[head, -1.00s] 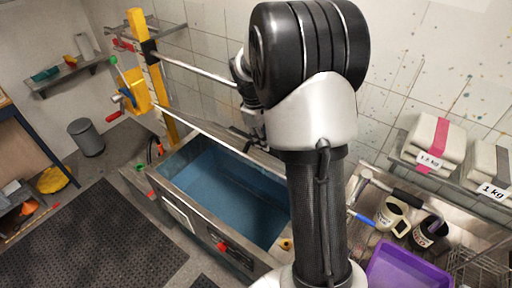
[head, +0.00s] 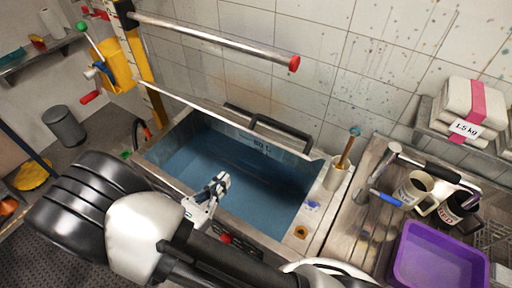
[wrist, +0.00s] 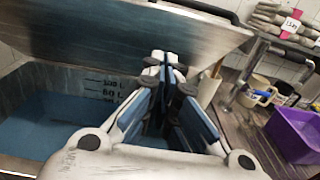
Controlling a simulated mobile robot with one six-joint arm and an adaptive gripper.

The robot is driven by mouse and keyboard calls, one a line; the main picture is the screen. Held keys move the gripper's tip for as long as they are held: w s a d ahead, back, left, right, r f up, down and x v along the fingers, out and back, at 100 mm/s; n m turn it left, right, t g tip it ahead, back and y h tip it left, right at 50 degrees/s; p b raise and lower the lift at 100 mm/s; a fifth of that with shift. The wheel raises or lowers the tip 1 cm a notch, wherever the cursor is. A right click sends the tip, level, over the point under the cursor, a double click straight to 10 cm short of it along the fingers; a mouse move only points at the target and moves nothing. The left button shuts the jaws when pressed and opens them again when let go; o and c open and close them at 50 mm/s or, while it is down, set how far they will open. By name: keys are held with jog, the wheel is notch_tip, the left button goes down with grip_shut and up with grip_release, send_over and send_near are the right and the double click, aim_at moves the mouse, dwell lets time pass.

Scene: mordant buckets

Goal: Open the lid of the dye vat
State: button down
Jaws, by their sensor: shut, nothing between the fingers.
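The dye vat (head: 262,236) is a grey metal tub, blue inside, in the middle of the head view. Its lid (head: 225,122) stands raised and steeply tilted along the back edge, with a black bar handle (head: 270,128) on its far side. In the wrist view the lid's bare metal underside (wrist: 130,35) spans the top. My gripper (head: 216,187) is shut and empty above the vat opening, on the near side of the lid. In the wrist view its fingertips (wrist: 165,62) overlap the lid panel; I cannot tell whether they touch it.
A red-tipped metal bar (head: 225,42) runs along the wall above the lid. A shelf above carries 1.5 kg packs (head: 470,108).

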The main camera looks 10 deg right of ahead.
aim_at(259, 115)
jog(key=r+p+x, duration=0.2)
jog(key=r+x, duration=0.1)
jog(key=x, duration=0.9)
jog(key=shift+w, duration=0.45)
jog(key=shift+g+y, duration=0.7)
jog(key=shift+y, duration=0.2)
jog(key=w+d+r+p, duration=0.1)
jog(key=r+p, duration=0.1)
jog(key=w+d+r+p, duration=0.2)
jog(key=r, duration=0.1)
jog(key=w+d+r+p, duration=0.1)
jog(key=d+r+p, duration=0.1)
jog(key=shift+w+r+p, duration=0.2)
jog(key=shift+w+p, duration=0.15)
jog(key=shift+p, duration=0.05)
jog(key=w+d+r, duration=0.3)
jog(key=w+d, duration=0.1)
